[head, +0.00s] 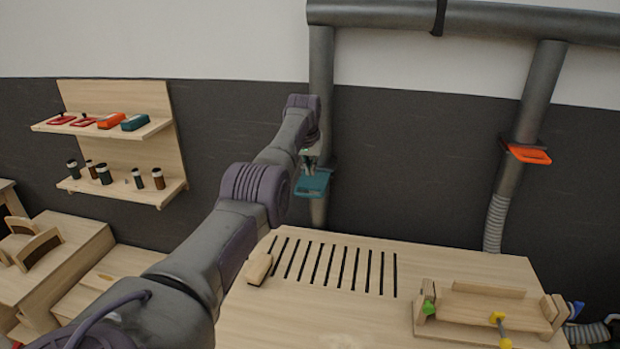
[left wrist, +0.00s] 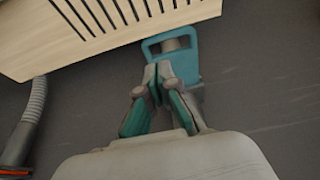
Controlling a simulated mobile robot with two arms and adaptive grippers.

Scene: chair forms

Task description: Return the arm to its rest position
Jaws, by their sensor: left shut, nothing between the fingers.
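My left arm reaches forward from the lower left across the head view. Its gripper (head: 311,164) is at the far end, by the dark vertical pipe at the back wall. In the left wrist view my left gripper (left wrist: 158,72) has its fingertips together with nothing between them. The teal slide plate (head: 312,184) on that pipe is just below the gripper in the head view. In the left wrist view the teal plate's open handle (left wrist: 185,52) is just beyond the fingertips; I cannot tell if they touch. My right gripper is in neither view.
A slotted wooden bench (head: 350,313) stands below my arm, with a wooden block (head: 259,270) and a wooden jig (head: 470,313) on it. A second pipe (head: 535,95) carries an orange slide plate (head: 529,154). A wall shelf (head: 150,192) holds jars and tools at the left.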

